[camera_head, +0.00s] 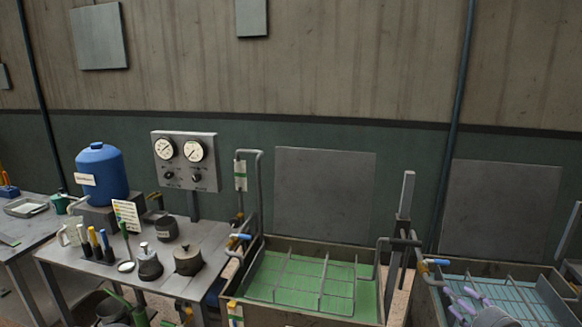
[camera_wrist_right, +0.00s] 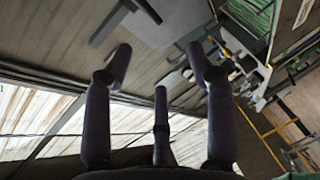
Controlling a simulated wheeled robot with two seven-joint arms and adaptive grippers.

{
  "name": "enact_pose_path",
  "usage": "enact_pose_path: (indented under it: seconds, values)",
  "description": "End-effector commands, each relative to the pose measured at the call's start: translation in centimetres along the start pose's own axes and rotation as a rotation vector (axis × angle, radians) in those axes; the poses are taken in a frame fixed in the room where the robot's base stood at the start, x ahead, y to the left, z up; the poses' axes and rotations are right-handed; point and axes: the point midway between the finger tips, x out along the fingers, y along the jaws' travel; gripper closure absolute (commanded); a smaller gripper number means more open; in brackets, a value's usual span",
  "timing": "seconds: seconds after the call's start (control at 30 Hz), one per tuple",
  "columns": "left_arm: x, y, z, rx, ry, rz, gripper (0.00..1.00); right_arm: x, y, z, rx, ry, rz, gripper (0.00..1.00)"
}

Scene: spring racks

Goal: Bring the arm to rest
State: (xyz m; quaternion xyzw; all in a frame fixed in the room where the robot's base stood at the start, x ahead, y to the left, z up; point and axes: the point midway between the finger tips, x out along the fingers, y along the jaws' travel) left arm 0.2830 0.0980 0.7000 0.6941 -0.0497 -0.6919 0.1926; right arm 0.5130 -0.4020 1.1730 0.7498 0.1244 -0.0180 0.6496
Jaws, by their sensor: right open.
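My right gripper (camera_head: 470,298) shows at the bottom right of the head view, its purple-grey fingers over the front of the right-hand tank. In the right wrist view my right gripper (camera_wrist_right: 160,75) has its dark fingers spread apart, with nothing between them. The wrist picture is tilted, with wall and roof-like panels behind the fingers. My left gripper is not in view.
A tank with green liquid (camera_head: 250,312) and a wire rack (camera_head: 322,280) stands at the middle. The right tank (camera_head: 475,266) holds another rack. A grey post (camera_head: 404,205) rises between them. A bench (camera_head: 60,262) with a blue drum (camera_head: 103,175) is at left.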

Motion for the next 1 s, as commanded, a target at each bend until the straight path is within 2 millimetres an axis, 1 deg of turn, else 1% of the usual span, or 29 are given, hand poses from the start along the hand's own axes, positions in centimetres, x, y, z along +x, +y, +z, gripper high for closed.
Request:
enact_pose_path:
  seconds: [0.03,0.17,0.27,0.37,0.47,0.57,0.67,0.7,0.77,0.8,0.87,0.9,0.97,1.0]
  values:
    - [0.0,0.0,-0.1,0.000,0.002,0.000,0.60,0.5,-0.8,-0.2,0.032,0.003,-0.010,0.44]
    - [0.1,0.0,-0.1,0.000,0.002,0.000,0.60,1.6,-2.6,-0.4,0.119,-0.001,-0.032,0.44]
    - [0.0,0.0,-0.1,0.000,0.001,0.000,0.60,2.6,-4.3,-0.8,0.203,-0.005,-0.053,0.44]
    - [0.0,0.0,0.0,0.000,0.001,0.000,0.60,3.7,-6.6,-1.3,0.304,-0.013,-0.085,0.44]
    - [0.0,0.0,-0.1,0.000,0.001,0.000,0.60,4.9,-9.4,-2.0,0.423,-0.026,-0.125,0.44]
    - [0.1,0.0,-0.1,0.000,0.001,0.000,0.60,6.3,-13.3,-3.2,0.574,-0.051,-0.186,0.44]
    - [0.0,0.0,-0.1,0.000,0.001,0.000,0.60,7.5,-18.5,-5.1,0.764,-0.096,-0.274,0.44]
    - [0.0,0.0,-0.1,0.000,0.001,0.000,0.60,7.8,-20.7,-6.0,0.842,-0.119,-0.313,0.44]
    - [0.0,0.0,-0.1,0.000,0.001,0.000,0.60,8.0,-24.1,-7.5,0.955,-0.162,-0.375,0.44]
    - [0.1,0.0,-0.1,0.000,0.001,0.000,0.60,8.0,-26.4,-8.5,1.027,-0.195,-0.417,0.44]
    - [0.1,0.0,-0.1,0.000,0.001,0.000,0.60,7.7,-29.7,-10.1,1.129,-0.249,-0.483,0.44]
    - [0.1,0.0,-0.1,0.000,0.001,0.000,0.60,7.3,-31.9,-11.3,1.195,-0.291,-0.526,0.44]
    - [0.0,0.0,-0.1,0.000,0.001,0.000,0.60,6.5,-35.2,-13.0,1.286,-0.359,-0.595,0.44]
    - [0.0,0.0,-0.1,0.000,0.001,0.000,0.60,5.8,-37.3,-14.2,1.344,-0.408,-0.638,0.44]
